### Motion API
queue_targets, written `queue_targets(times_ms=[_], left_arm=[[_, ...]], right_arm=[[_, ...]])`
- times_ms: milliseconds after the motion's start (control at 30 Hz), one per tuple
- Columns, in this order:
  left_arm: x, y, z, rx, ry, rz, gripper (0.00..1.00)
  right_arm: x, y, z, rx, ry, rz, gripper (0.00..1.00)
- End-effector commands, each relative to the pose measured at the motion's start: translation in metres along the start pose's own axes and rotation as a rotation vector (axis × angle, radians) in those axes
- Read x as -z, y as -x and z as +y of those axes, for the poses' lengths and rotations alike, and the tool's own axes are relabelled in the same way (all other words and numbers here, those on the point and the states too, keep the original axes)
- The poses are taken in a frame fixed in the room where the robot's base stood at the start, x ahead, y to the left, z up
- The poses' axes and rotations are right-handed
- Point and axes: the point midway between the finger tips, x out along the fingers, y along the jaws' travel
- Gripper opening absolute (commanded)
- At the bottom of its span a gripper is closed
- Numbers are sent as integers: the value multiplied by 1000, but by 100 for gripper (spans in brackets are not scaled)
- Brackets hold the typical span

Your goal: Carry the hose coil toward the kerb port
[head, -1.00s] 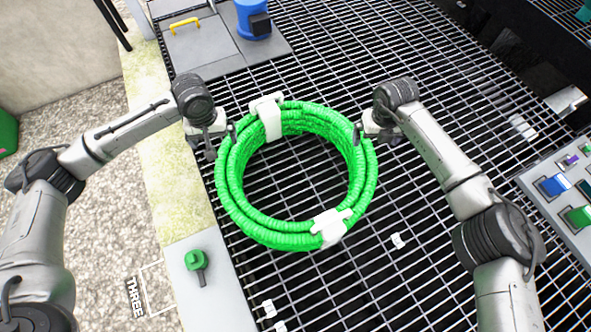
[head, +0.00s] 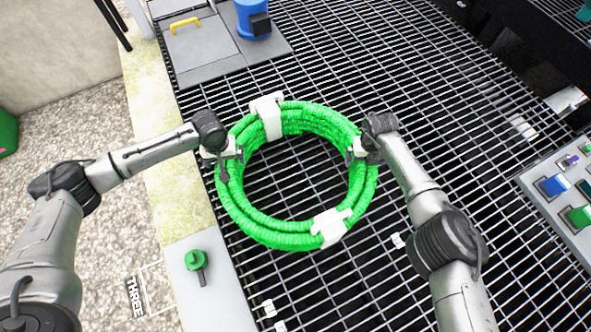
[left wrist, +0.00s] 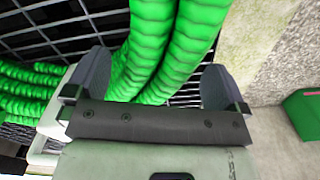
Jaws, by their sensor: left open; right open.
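The green hose coil (head: 278,238) lies as a ring on the dark metal grating, held by two white clips. My left gripper (head: 231,163) is open over the coil's left side. In the left wrist view its two fingers (left wrist: 155,85) stand on either side of two green hose strands (left wrist: 165,45). My right gripper (head: 354,153) is at the coil's right side, open; its fingertips are partly hidden by the wrist. A green-capped port fitting (head: 196,262) sits on the grey plate at the kerb, left of the coil; I cannot tell if it is the kerb port.
The grating (head: 350,45) is mostly clear around the coil. A grey hatch plate with a yellow handle (head: 185,25) and a blue cylinder (head: 252,18) stand at the back. A control panel (head: 565,195) is at the right. The pale kerb (head: 170,165) runs along the left.

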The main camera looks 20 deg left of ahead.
Motion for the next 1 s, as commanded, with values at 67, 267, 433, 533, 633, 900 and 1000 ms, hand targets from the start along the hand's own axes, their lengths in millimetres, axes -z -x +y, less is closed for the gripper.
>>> queue_targets(times_ms=[67, 267, 433, 533, 633, 900, 1000], left_arm=[[0, -6, 0, 1, 0, -1, 100], [0, -15, 0, 0, -1, 0, 100], [0, -17, 0, 0, -1, 0, 100], [0, -18, 0, 0, -2, 0, 100], [0, -18, 0, 1, -1, 0, 100], [0, -17, 0, 1, -1, 0, 82], [0, -17, 0, 1, -1, 0, 72]], right_arm=[[0, -6, 1, -1, -1, 2, 100], [1, -15, 1, -1, -1, 2, 100], [1, -17, 0, -1, 1, 1, 100], [1, -18, 0, 0, 1, 1, 100], [1, -18, 0, 0, 0, 1, 100], [1, -17, 0, 0, 0, 1, 82], [1, -17, 0, 0, 0, 1, 72]])
